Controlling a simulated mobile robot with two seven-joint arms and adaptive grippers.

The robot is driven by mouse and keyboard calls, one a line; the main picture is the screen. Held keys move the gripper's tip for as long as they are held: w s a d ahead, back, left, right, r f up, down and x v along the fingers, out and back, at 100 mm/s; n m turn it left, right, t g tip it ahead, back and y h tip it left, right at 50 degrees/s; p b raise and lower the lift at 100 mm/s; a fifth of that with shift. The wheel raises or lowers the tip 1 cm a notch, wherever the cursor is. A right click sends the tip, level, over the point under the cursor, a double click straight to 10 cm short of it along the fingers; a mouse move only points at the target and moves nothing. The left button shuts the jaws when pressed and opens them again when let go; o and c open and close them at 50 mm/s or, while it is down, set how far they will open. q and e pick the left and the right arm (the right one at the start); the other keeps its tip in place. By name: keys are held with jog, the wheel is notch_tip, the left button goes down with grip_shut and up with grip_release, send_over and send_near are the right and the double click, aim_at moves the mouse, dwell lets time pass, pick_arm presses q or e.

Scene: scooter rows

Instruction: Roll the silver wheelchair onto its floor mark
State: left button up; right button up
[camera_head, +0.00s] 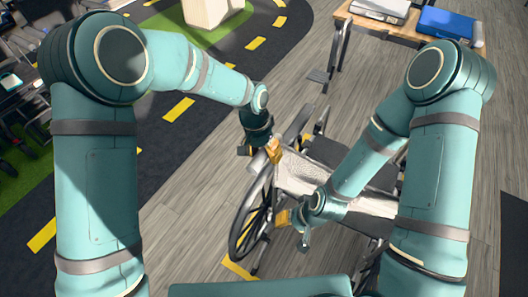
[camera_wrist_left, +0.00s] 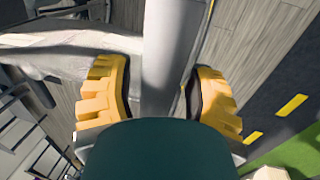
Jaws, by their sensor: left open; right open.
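The silver wheelchair (camera_head: 308,178) stands below my arms in the head view, with a pale panel, dark seat parts and a large spoked wheel at its left. My left gripper (camera_head: 260,149) is open at the chair's upper left corner. In the left wrist view, its yellow fingers (camera_wrist_left: 160,95) stand apart on either side of a grey bar, probably part of the chair. My right gripper (camera_head: 292,225) is open at the chair's near side; whether it touches is unclear. A yellow corner line (camera_head: 239,268) shows on the floor by the wheel; I cannot tell whether it is the chair's mark.
A wooden bench (camera_head: 385,28) with a silver case (camera_head: 379,9) and a blue case (camera_head: 446,23) stands at the back right. A dark lane (camera_head: 135,160) with yellow dashes runs along the left. A pale block (camera_head: 214,11) stands on green at the top. Wood floor between is clear.

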pick_arm(q)
jog(key=shift+r, duration=0.1)
jog(key=r, duration=0.4)
jog(key=w+a+r, duration=0.1)
jog(key=r, duration=0.2)
jog(key=a+r, duration=0.1)
jog(key=r, duration=0.3)
jog(key=shift+w+r, duration=0.2)
jog(key=shift+r, duration=0.15)
